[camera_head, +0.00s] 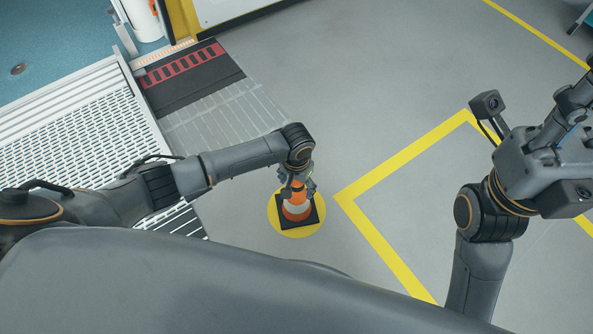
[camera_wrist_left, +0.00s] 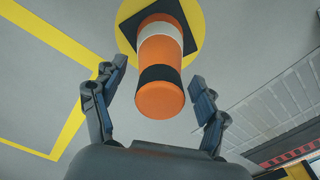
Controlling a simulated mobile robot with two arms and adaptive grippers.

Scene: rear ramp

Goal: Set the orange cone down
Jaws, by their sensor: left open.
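The orange cone (camera_head: 296,208), with a white band and a black square base, stands upright on a yellow round spot (camera_head: 311,230) on the grey floor. My left gripper (camera_head: 297,186) is just above the cone's top in the head view. In the left wrist view the cone (camera_wrist_left: 158,98) shows a dark band near its top. The fingers of my left gripper (camera_wrist_left: 160,95) are spread on either side of it, with gaps, so the gripper is open and not holding it. My right arm is at the right of the head view; its fingers cannot be made out.
A ribbed metal ramp (camera_head: 85,110) lies at the left, with a black and red striped mat (camera_head: 190,75) beyond it. A yellow floor line (camera_head: 400,160) forms a corner right of the cone. The floor around the cone is clear.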

